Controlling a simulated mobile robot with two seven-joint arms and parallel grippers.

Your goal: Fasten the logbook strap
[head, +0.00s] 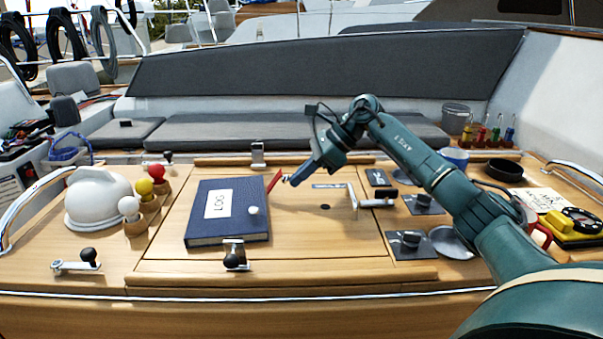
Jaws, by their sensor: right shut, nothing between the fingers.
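The dark blue logbook (228,232) lies closed on the wooden table, with a white label on its cover. A white round stud (253,210) sits near its right edge. A narrow red strap (273,181) sticks up at a slant beside the book's upper right edge. My right gripper (291,181) is shut and empty, its tip just right of the strap; I cannot tell whether they touch. My left gripper is not in view.
A metal latch (235,256) stands at the book's front edge and another (258,153) behind it. Coloured balls on wooden stands (149,204) and a white dome (96,198) are left. A metal handle (354,196) stands right of the book.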

